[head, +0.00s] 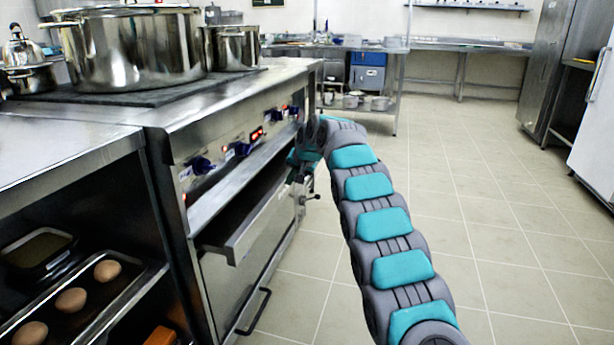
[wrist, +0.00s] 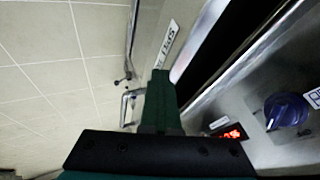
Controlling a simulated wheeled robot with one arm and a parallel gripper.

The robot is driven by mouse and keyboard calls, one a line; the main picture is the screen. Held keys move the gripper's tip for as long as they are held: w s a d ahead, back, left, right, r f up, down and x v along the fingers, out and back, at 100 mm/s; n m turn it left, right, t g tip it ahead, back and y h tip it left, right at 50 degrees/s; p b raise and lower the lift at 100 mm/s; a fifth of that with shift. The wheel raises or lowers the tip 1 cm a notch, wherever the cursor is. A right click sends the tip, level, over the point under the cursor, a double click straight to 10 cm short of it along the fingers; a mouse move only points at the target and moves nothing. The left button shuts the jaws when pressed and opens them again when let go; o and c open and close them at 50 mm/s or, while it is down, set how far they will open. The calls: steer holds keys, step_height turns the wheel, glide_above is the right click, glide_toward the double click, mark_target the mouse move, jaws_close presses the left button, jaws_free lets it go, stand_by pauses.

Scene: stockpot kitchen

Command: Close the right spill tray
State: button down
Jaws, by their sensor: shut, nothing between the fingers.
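The stove (head: 185,150) stands at the left of the head view, its front facing right. Below its knobs a metal spill tray (head: 236,246) stands out from the front, with a dark opening above it. Its far end is hidden by my gripper, so I cannot tell where it ends or whether it is the right one. My gripper (head: 300,163) is in front of the stove, near the far part of the tray. In the wrist view my gripper (wrist: 160,98) is shut and empty, beside a dark slot in the front; contact is unclear.
Blue knobs (head: 200,165) and a red display (wrist: 231,133) line the stove front. An oven handle (head: 258,310) sits low. Large pots (head: 130,50) stand on top. An open shelf with a bun tray (head: 70,300) is at lower left. The tiled floor (head: 480,200) at right is clear.

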mark_target(278, 182)
steer(key=a+p, duration=0.2)
steer(key=w+a+p, duration=0.1)
steer(key=a, duration=0.1)
steer(key=shift+r, duration=0.3)
steer(key=shift+w+a+f+p, duration=0.2)
steer(key=shift+w+a+p, duration=0.2)
steer(key=shift+a+p, duration=0.45)
steer(key=shift+d, duration=0.15)
